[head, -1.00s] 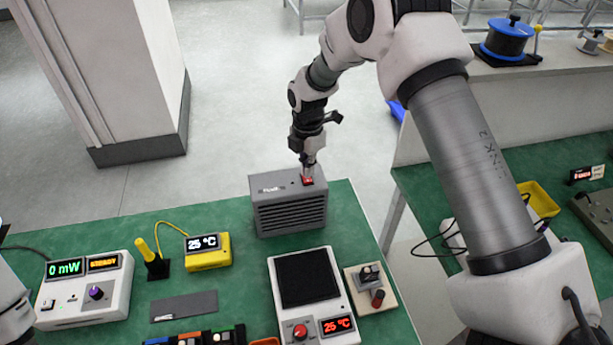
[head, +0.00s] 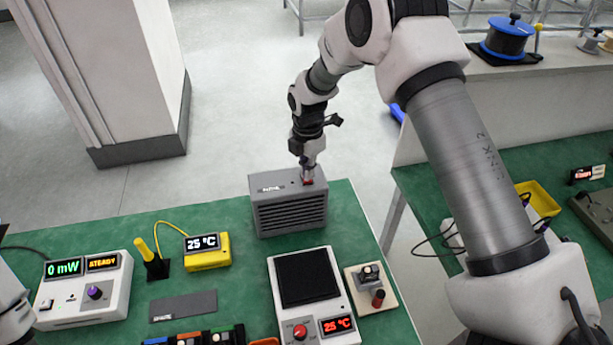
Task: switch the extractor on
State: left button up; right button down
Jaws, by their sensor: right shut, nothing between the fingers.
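The extractor, a grey box with a slatted front (head: 290,216), stands at the back edge of the green table. A small red switch (head: 308,182) sits on its top toward the right. My right gripper (head: 308,177) is shut and empty, pointing down with its fingertips at the switch and partly covering it. Whether the tips touch the switch, and which way the rocker lies, cannot be told. Only a part of my left arm shows at the lower left edge; its gripper is out of view.
On the table are a white power meter (head: 84,290), a yellow thermometer box (head: 207,251), a yellow probe on a black stand (head: 153,262), a hot plate (head: 311,325) reading 25 °C and a small switch board (head: 371,287). A second green bench (head: 440,185) stands to the right.

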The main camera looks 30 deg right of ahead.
pick_arm(q)
jog(key=shift+f+b, duration=0.3)
pick_arm(e)
jog(key=shift+s+f, duration=0.1)
jog(key=shift+f, duration=0.55)
pick_arm(q)
notch_tip(320, 180, up, 6)
jog(key=p, duration=0.5)
jog(key=shift+f+p, duration=0.15)
jog(key=shift+p, duration=0.25)
pick_arm(e)
notch_tip(320, 180, up, 7)
jog(key=shift+r, duration=0.1)
pick_arm(q)
jog(key=shift+f, duration=0.1)
